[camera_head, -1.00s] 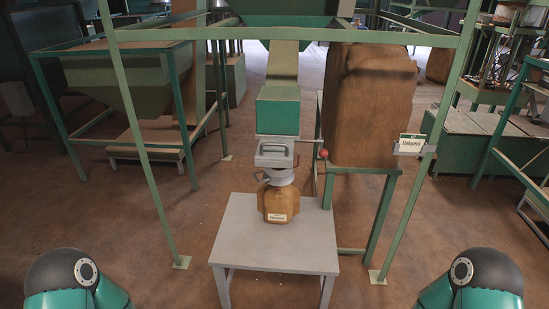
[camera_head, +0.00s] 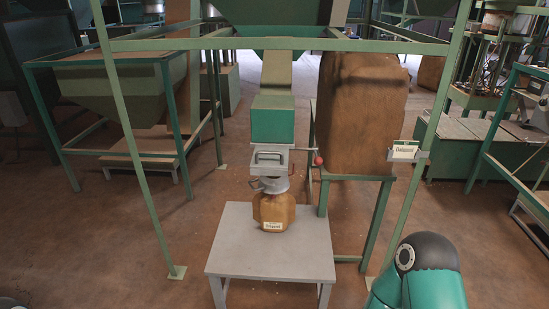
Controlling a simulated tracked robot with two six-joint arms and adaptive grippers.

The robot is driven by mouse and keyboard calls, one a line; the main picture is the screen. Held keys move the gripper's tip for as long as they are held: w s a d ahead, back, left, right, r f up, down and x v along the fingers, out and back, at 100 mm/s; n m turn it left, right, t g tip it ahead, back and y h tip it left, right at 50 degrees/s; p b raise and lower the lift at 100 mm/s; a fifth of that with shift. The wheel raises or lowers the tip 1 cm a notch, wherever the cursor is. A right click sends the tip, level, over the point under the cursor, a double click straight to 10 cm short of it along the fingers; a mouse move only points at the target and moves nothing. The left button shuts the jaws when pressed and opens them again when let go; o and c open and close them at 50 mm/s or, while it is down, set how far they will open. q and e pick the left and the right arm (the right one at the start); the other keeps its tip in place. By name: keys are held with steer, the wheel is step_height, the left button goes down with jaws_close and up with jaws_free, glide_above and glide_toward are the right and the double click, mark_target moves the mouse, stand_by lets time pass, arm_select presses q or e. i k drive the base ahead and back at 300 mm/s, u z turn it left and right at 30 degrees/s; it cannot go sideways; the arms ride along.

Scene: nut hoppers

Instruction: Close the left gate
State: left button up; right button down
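One gate unit shows in the head view: a grey metal box with a handle (camera_head: 270,158) under a green chute box (camera_head: 273,120). A rod with a red ball knob (camera_head: 318,160) sticks out to its right. Whether the gate is open or shut cannot be told. Below it, a round grey spout (camera_head: 275,184) meets the top of a brown sack with a white label (camera_head: 273,210). Neither gripper is in view. A teal and black link of my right arm shows at the bottom right; only a dark sliver shows at the bottom left.
The sack stands on a grey table (camera_head: 270,260). Green frame posts stand left (camera_head: 140,170) and right (camera_head: 418,170) of it. A large brown sack (camera_head: 362,115) stands behind on a green stand. Floor is clear around the table.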

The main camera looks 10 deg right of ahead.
mark_target(271, 160)
steer(key=u, duration=0.05)
steer(key=i, duration=1)
steer(key=z, duration=0.05)
